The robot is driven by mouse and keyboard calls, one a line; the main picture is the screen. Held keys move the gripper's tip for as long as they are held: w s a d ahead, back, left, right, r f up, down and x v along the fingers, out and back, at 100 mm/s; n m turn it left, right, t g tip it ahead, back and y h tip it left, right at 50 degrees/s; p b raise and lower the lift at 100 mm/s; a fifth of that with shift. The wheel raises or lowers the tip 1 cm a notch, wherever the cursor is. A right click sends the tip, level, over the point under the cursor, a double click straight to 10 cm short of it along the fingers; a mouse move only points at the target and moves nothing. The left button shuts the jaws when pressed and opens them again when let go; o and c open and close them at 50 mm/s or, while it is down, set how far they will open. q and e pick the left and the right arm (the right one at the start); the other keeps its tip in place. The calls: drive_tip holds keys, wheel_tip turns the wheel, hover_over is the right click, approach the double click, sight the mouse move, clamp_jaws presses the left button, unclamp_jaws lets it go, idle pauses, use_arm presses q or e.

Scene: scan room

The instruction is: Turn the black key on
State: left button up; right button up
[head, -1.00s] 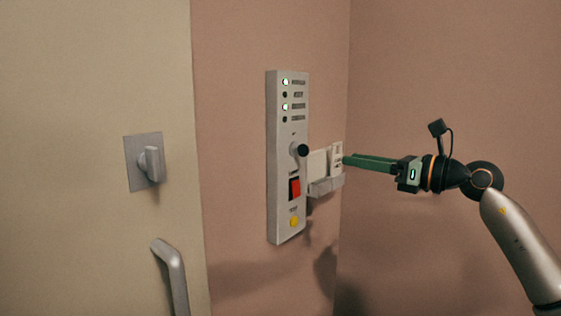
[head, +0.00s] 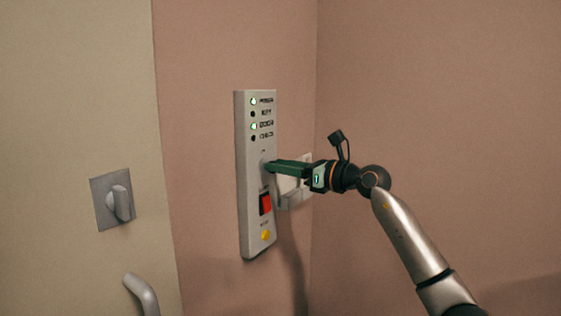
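A tall light-grey control panel (head: 256,222) is on the pink wall, with indicator lights at its top, a red rocker switch (head: 265,204) and a yellow button (head: 266,235). The fingertips of my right gripper (head: 271,168) are at the key switch (head: 264,166), between the lights and the red switch. The green fingers cover the place of the black key, so the key is hidden. I cannot tell whether the fingers are closed on it or how it is turned. My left gripper is out of view.
A pale holder (head: 293,199) is on the wall just right of the panel, behind my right gripper. A cream door (head: 75,90) with a grey turn knob (head: 119,203) and a bar handle (head: 142,294) is at the left. The wall at the right is bare.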

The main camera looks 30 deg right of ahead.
drive_tip(key=shift+w+a, duration=0.1)
drive_tip(key=shift+w, duration=0.05)
clamp_jaws()
idle(0.6)
